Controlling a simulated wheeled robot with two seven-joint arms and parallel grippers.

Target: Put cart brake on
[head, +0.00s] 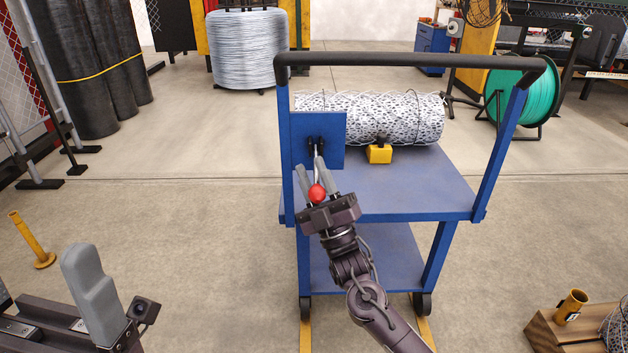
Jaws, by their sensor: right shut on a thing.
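The blue cart (420,185) stands in front of me with a black push handle (410,60) across its top. The brake lever with its red ball knob (317,193) comes out of a bracket on the blue plate (335,128) at the cart's left side. My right gripper (318,175) is at the lever, its two grey fingers shut on it, with the red knob showing between the fingers and the palm. My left gripper (88,285) is at the lower left, far from the cart. Only one finger shows clearly, so its opening is unclear.
A roll of chain-link mesh (410,118) and a yellow block (379,154) lie on the cart's top. A yellow post (32,240) stands at left. A wooden crate (560,330) is at lower right. A green spool (513,98) stands behind right.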

